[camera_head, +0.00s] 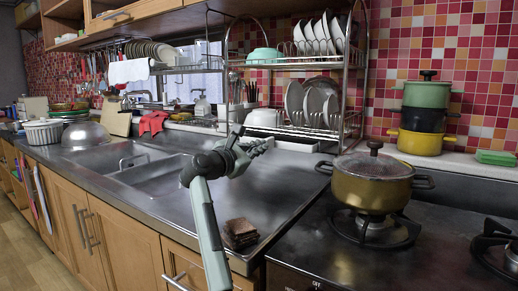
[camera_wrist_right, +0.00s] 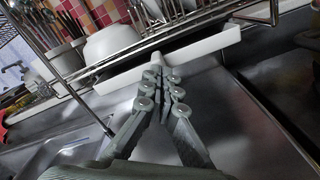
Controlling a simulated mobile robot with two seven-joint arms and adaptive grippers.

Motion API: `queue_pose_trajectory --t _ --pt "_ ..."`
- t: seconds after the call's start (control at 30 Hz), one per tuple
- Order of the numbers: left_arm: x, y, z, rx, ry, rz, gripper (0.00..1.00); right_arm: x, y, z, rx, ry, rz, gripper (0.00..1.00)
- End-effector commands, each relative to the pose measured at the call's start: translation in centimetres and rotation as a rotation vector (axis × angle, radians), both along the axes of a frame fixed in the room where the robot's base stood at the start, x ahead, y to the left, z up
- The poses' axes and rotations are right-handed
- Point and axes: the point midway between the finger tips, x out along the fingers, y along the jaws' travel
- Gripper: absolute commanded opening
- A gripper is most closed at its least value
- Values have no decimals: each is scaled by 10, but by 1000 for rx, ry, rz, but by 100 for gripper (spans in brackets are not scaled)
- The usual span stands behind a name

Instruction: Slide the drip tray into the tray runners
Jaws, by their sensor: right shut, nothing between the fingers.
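The drip tray (camera_head: 296,145) is a shallow white tray low under the wire dish rack (camera_head: 338,85). In the right wrist view the tray (camera_wrist_right: 205,46) shows as a long white front wall, slanting across the picture below the rack's wires. My right gripper (camera_head: 264,143) reaches over the counter to the tray's front. In the right wrist view its closed fingertips (camera_wrist_right: 160,66) are at the tray's front wall, by a small pale knob; I cannot tell whether they touch. Nothing is between the fingers. The runners are hidden. My left gripper is not in view.
A lidded pot (camera_head: 372,182) sits on the stove at right. A brown stack (camera_head: 240,234) lies near the counter's front edge. The sink (camera_head: 150,172) is left of my arm. White bowls (camera_wrist_right: 112,44) stand in the rack above the tray. The steel counter before the tray is clear.

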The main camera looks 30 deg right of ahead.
Motion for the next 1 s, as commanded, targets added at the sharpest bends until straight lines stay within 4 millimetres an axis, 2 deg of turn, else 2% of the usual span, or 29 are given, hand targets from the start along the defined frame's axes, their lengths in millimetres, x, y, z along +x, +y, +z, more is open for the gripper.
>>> queue_pose_trajectory --t 1.0 --pt "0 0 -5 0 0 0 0 8 -20 0 1 0 -1 0"
